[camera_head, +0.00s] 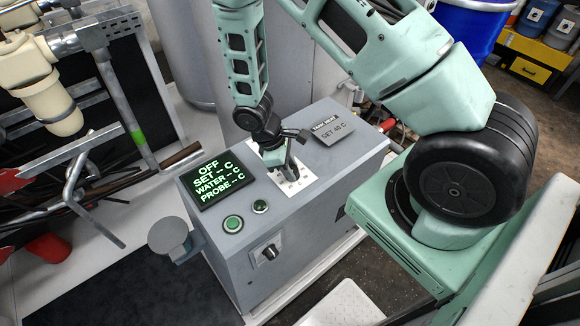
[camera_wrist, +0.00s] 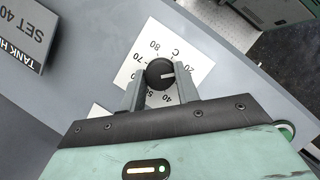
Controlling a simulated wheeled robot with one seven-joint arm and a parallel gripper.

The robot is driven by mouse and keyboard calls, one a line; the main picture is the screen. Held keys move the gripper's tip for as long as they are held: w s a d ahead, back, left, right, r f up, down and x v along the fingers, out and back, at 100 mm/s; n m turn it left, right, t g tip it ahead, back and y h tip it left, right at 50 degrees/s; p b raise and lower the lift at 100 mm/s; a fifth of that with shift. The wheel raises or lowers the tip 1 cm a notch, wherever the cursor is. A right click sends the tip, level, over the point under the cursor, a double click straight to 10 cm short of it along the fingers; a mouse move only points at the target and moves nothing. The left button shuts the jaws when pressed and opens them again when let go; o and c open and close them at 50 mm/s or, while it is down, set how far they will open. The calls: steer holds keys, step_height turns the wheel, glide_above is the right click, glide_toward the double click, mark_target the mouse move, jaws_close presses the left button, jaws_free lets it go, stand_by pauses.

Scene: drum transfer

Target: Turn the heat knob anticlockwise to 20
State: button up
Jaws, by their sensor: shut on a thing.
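The heat knob (camera_wrist: 158,73) is a round black knob with a white pointer line, on a white dial plate (camera_wrist: 128,73) marked in degrees C. In the wrist view my gripper (camera_wrist: 160,82) is shut on the knob, one grey finger on each side. The pointer faces right, toward the right finger and slightly below the 20 mark; the marking there is hidden by the finger. The 80, 70 and 40 marks show. In the head view my gripper (camera_head: 283,163) reaches down to the dial plate (camera_head: 308,182) on the grey cabinet; the knob is largely hidden.
The cabinet display (camera_head: 216,181) reads OFF, with dashes for set, water and probe. A placard (camera_head: 333,130) reads SET 40 C. Green buttons (camera_head: 233,223) and a black front switch (camera_head: 270,252) sit nearby. A pipe rack (camera_head: 105,90) stands left.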

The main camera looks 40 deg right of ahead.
steer(key=o, duration=1)
steer(key=shift+c, duration=0.2)
steer(key=b+v, duration=0.2)
steer(key=v, duration=1.5)
steer(key=shift+w+r+b, duration=0.15)
steer(key=shift+w+b, duration=0.05)
steer(key=shift+b, duration=0.15)
steer(key=shift+a, duration=0.1)
